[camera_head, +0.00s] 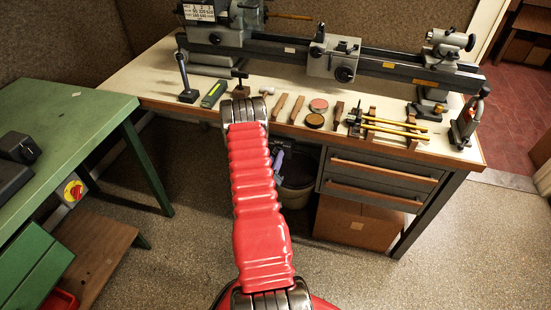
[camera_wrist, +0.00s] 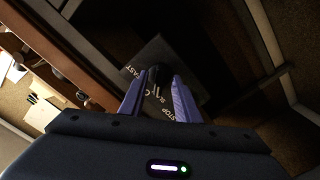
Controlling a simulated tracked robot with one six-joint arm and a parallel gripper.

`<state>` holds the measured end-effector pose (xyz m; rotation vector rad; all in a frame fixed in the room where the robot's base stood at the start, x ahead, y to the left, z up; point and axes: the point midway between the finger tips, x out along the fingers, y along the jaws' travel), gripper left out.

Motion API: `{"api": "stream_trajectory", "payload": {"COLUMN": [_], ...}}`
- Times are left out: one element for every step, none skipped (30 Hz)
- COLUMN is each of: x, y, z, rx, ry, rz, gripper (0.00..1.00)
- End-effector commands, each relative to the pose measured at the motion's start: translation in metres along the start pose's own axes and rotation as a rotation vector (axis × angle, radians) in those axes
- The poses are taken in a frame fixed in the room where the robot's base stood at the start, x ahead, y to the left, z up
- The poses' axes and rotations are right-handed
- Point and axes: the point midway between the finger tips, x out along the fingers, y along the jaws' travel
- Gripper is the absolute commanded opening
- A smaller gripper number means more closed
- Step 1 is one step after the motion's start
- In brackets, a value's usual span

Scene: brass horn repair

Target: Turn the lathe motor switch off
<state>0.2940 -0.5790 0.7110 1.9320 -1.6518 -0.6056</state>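The motor switch shows in the wrist view as a dark plate (camera_wrist: 163,52) lettered FAST, SLOW and STOP, with a black lever or knob (camera_wrist: 153,76) on it. My gripper (camera_wrist: 161,80) has its two purple fingers on either side of this knob. The fingers are apart, with a gap visible at the right finger; I cannot tell whether the left one touches. The knob's exact setting is unclear. In the head view my gripper (camera_head: 278,159) is below the bench's front edge, mostly behind my red arm, and the switch is hidden. The lathe (camera_head: 333,60) stands on the bench.
The bench top (camera_head: 140,78) carries a green box (camera_head: 214,93), several wooden-handled tools, round tins (camera_head: 318,105) and brass tubes (camera_head: 395,130). Drawers (camera_head: 380,180) and a bin (camera_head: 298,190) are under it. A green table (camera_head: 60,125) with a red-and-yellow switch (camera_head: 73,190) stands left.

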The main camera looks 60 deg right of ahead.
Motion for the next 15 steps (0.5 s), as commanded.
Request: {"api": "stream_trajectory", "payload": {"x": [0.0037,0.0053,0.0069,0.0077,0.0082,0.0084,0.0085,0.0085,0.0084,0.0083,0.0083,0.0083,0.0082,0.0082,0.0082], "y": [0.0003,0.0003,0.0003,0.0002,0.0002,0.0001,0.0001,0.0001,0.0001,0.0001,0.0001,0.0001,0.0001,0.0001,0.0001], "z": [0.0001,-0.0001,-0.0003,-0.0002,-0.0003,-0.0002,-0.0002,-0.0002,-0.0001,-0.0001,-0.0001,-0.0001,0.0000,-0.0001,0.0000], "rx": [0.001,0.001,0.001,0.000,0.000,0.000,0.000,0.000,0.000,0.000,0.000,0.000,0.000,0.000,0.000], "ry": [0.000,0.001,0.001,0.001,0.001,0.001,0.001,0.001,0.001,0.000,0.001,0.000,0.000,0.000,0.000], "rz": [0.001,0.001,0.001,0.001,0.001,0.000,0.000,0.000,0.000,0.000,0.000,0.000,0.000,0.000,0.000], "gripper": [0.30,0.30,0.30,0.30,0.30,0.30,0.30,0.30,0.30,0.30,0.30,0.30,0.28,0.25,0.23]}}
